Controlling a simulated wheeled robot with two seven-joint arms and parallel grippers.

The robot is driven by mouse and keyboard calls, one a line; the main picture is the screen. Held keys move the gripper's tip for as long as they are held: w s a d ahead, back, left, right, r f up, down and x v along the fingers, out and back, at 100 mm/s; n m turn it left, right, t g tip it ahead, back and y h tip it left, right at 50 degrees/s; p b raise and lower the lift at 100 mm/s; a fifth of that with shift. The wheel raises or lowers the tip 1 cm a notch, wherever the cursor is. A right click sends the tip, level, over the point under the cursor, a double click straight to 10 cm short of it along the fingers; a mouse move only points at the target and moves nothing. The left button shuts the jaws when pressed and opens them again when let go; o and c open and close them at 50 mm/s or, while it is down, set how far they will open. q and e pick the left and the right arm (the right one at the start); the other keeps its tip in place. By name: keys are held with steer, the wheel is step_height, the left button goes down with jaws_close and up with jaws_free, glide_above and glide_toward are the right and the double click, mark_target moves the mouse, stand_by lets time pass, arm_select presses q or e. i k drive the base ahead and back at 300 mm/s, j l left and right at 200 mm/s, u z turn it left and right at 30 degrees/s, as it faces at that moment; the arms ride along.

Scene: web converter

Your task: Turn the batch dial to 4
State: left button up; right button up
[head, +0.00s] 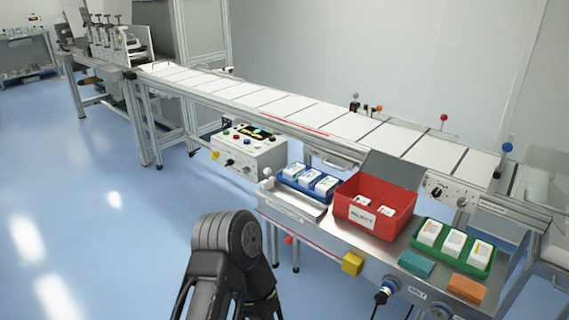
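A small panel (448,193) on the front of the conveyor's right end carries a black dial (436,192) and a smaller round control (462,202). The dial's markings and pointer setting are too small to read, and I cannot confirm from lettering that it is the batch dial. A separate white control box (248,154) at the centre has a lit display, several coloured buttons and dark knobs on its front. A black joint of one of my arms rises at the bottom centre, well left of the panel. Neither gripper shows in the head view.
Below the dial panel, a metal bench holds a red reject bin (374,208), a blue tray (307,184), a green tray (454,247), a teal block (416,263) and an orange block (466,288). The white-topped conveyor (330,119) runs behind. The blue floor at left is clear.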

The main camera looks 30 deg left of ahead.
mark_target(245, 170)
steer(key=i+j+z, duration=0.1)
steer(key=j, duration=0.3)
steer(key=i+j, duration=0.2)
steer(key=j, duration=0.15)
steer(key=i+j+z, duration=0.15)
steer(key=j, duration=0.25)
steer(key=i+j, duration=0.15)
steer(key=j, duration=0.25)
steer(key=i+j+z, duration=0.15)
steer(key=j, duration=0.25)
steer(key=j+z, duration=0.1)
steer(key=j, duration=0.35)
steer(key=i, duration=0.05)
